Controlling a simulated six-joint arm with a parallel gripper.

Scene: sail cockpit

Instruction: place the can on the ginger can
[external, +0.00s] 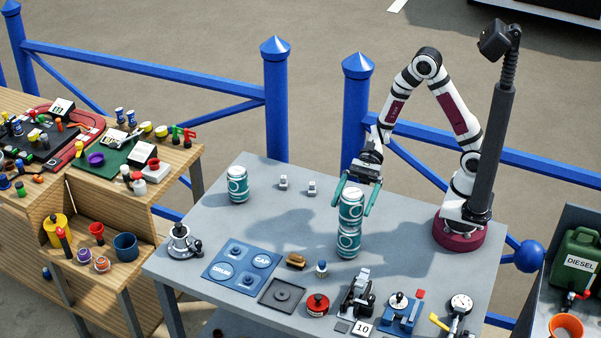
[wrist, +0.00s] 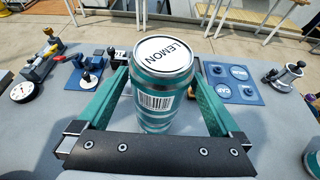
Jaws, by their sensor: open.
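A teal and white can with a white lid reading LEMON (wrist: 167,55) stands upright on top of a second teal can (external: 348,243) on the grey table. The upper can (external: 350,206) appears well lined up with the lower one; the lower can's lid and name are hidden. My gripper (external: 354,198) is open around the upper can, with one teal finger on each side. In the wrist view the gripper (wrist: 160,80) shows gaps beside the can. A third teal can (external: 238,184) stands apart at the left back of the table; its name cannot be read.
A blue panel (external: 241,268) with round pads lies at the front left, beside a metal winch-like fitting (external: 181,243). Blue railing runs behind.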

